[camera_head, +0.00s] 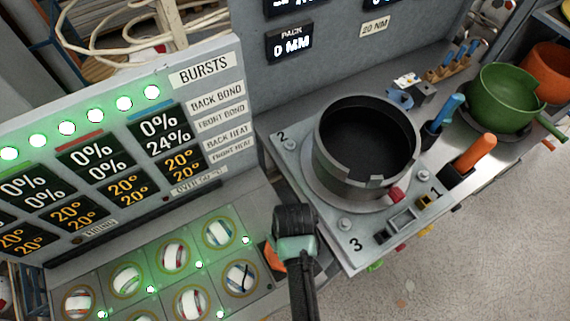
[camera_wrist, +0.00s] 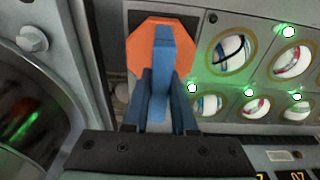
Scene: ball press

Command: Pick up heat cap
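An orange eight-sided piece with a blue upright handle (camera_wrist: 163,62) is in the middle of the wrist view; I take it to be the heat cap. In the head view its orange edge (camera_head: 273,258) shows at the left of my gripper, beside the panel of round windows, and the rest is hidden. My gripper (camera_wrist: 162,92) has one dark blue finger on each side of the handle. Whether the fingers touch or squeeze it is not clear. In the head view my gripper hides its own fingertips.
A dark round pot (camera_head: 366,148) stands on the metal bench right of my gripper. A green bowl (camera_head: 505,97), an orange bowl (camera_head: 548,72) and blue and orange handles are farther right. The readout panel (camera_head: 120,140) rises at the left.

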